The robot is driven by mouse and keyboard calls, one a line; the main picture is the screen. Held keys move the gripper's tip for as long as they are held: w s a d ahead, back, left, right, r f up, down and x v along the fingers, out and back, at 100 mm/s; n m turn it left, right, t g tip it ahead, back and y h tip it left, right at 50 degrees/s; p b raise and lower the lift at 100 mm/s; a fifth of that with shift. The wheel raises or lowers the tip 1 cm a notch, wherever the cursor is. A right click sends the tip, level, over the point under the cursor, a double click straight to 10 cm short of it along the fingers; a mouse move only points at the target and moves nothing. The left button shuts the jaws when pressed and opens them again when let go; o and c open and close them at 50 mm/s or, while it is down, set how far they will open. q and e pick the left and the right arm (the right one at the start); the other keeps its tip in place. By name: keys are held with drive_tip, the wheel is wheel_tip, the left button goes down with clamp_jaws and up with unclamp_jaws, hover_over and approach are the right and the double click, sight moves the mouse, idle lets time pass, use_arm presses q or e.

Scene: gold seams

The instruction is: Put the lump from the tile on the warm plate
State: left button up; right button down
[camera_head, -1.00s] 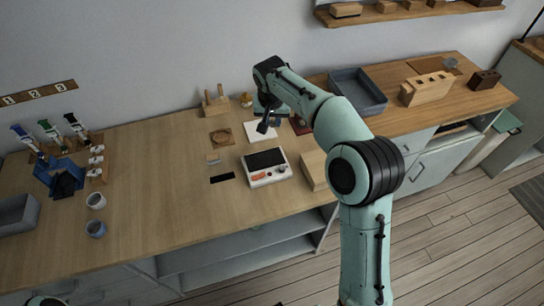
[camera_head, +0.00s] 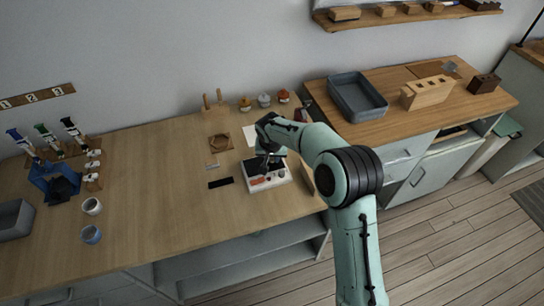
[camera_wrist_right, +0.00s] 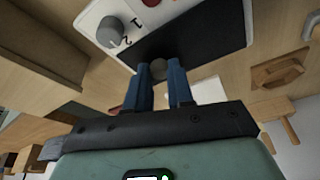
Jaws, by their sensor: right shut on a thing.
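The warm plate is a white box (camera_head: 255,186) with a black top, a knob and an orange mark on the long wooden bench; its black top (camera_wrist_right: 205,38) fills much of the upper right wrist view. My right gripper (camera_head: 265,166) is above it. In the right wrist view its blue fingers (camera_wrist_right: 160,76) are shut on a small grey-brown rounded lump (camera_wrist_right: 158,69), seen against the black top. I cannot tell whether the lump touches the plate. The white tile (camera_head: 250,130) lies behind my right arm, partly hidden. My left gripper does not show.
A hexagonal wooden frame (camera_head: 220,142), a black strip (camera_head: 221,183) and a peg stand (camera_head: 215,104) are left of the plate. Jars (camera_head: 264,100) stand behind it. A blue-grey tray (camera_head: 357,95) is on the right counter. The bench's left middle is clear.

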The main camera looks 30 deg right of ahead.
drive_tip(key=c, duration=1.3)
unclamp_jaws()
drive_tip(key=shift+f, duration=0.15)
drive_tip(key=shift+c, duration=0.2)
drive_tip(key=o, duration=0.4)
drive_tip(key=shift+c, duration=0.2)
drive_tip(key=shift+r, duration=0.3)
drive_tip(key=v, duration=1.2)
drive_tip(key=shift+f, duration=0.15)
